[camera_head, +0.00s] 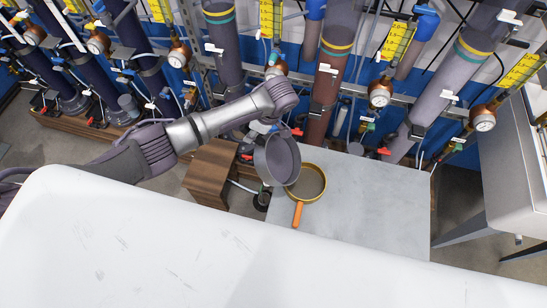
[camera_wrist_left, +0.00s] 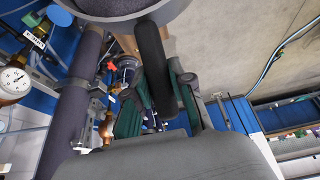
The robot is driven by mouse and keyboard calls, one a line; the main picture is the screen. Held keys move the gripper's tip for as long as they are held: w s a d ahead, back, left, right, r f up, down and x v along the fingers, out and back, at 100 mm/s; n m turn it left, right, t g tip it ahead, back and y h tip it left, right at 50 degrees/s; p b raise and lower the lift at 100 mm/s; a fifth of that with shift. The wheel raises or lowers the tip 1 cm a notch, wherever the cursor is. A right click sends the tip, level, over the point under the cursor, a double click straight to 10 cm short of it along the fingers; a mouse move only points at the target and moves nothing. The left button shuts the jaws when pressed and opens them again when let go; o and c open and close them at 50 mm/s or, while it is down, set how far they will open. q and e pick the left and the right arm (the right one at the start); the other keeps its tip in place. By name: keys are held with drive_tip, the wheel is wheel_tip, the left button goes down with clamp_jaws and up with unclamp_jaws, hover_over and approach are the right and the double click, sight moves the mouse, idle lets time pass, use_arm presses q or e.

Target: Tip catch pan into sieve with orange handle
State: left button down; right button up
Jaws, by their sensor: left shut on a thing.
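The catch pan (camera_head: 283,158) is a round dark grey pan. My left gripper (camera_head: 268,127) is shut on its black handle (camera_wrist_left: 155,62) and holds the pan steeply tilted. In the left wrist view, part of the pan (camera_wrist_left: 125,10) shows at the top edge. The sieve (camera_head: 308,184) has a yellow-gold rim and an orange handle (camera_head: 298,214) pointing toward me. It rests on a grey table. The pan's lower right edge overlaps the sieve's left rim in the head view; I cannot tell whether they touch. No contents are visible in the pan. My right gripper is not in view.
The grey tabletop (camera_head: 380,205) is clear to the right of the sieve. A brown wooden box (camera_head: 210,172) stands left of the table. Tall columns with gauges and valves (camera_head: 380,92) line the back. A metal unit (camera_head: 515,150) stands at the right.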

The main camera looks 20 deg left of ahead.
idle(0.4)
use_arm(q)
drive_tip(key=shift+d+r+y, duration=0.9)
drive_tip(key=shift+d+r, duration=0.35)
drive_tip(key=shift+d, duration=0.3)
drive_tip(key=shift+d+r+y, duration=0.45)
drive_tip(key=shift+d+r, duration=0.05)
drive_tip(key=shift+d, duration=0.35)
drive_tip(key=shift+d+r+y, duration=0.45)
drive_tip(key=shift+d, duration=0.4)
drive_tip(key=shift+d+r+y, duration=0.2)
drive_tip(key=shift+d+y, duration=0.1)
drive_tip(key=shift+d, duration=0.3)
drive_tip(key=shift+d+r+y, duration=0.25)
drive_tip(key=shift+d+y, duration=0.05)
drive_tip(key=shift+d, duration=0.35)
drive_tip(key=shift+d+r+y, duration=0.2)
drive_tip(key=shift+d+y, duration=0.1)
drive_tip(key=shift+d, duration=0.3)
idle(2.5)
